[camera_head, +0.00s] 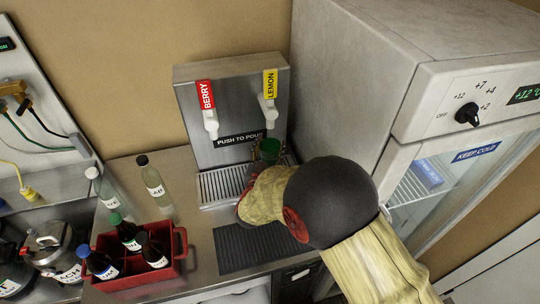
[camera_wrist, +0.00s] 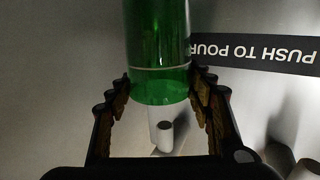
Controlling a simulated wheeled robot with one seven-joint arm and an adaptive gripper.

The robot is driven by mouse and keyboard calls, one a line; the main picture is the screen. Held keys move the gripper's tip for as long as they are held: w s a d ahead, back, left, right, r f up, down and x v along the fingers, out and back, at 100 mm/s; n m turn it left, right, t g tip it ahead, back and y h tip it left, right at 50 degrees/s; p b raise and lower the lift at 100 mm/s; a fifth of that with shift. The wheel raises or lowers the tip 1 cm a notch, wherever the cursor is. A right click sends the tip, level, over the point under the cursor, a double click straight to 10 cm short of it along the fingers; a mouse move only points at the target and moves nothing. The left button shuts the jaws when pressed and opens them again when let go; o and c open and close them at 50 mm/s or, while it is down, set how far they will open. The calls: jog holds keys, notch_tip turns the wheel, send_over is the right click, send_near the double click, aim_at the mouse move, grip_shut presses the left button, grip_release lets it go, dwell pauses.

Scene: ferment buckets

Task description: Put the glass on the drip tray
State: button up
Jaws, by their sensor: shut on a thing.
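The green glass (camera_head: 268,149) is in front of the dispenser, below the yellow-labelled lemon tap (camera_head: 268,109) and over the right end of the slatted metal drip tray (camera_head: 221,184). My gripper (camera_wrist: 160,88) is shut on the glass, with a finger on each side of it. The wrist view is upside down. There the green glass (camera_wrist: 157,40) has its rim toward the white tap nozzle (camera_wrist: 164,134), a little apart from it. My arm hides the lower glass and the tray's right end, so I cannot tell whether they touch.
The red-labelled berry tap (camera_head: 210,122) is left of the lemon tap. A black ribbed mat (camera_head: 245,250) lies in front of the tray. A red crate (camera_head: 130,281) with bottles and two loose bottles stand left. A fridge (camera_head: 345,80) bounds the right.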

aim_at(271, 149)
jog(key=shift+w+a+f, duration=0.1)
jog(key=shift+w+f, duration=0.5)
jog(key=shift+f, duration=0.1)
jog(key=shift+w+f+b, duration=0.15)
jog(key=shift+f+b, duration=0.2)
jog(key=shift+f, duration=0.55)
jog(key=shift+w+f+b, duration=0.1)
jog(key=shift+f+b, duration=0.2)
jog(key=shift+f, duration=0.55)
jog(key=shift+f, duration=0.2)
jog(key=o, duration=1.7)
jog(key=shift+r, duration=0.1)
jog(key=shift+s+r, duration=0.1)
jog(key=shift+r, duration=0.1)
jog(key=p+v, duration=0.1)
jog(key=v, duration=1.1)
jog(key=shift+p, duration=0.35)
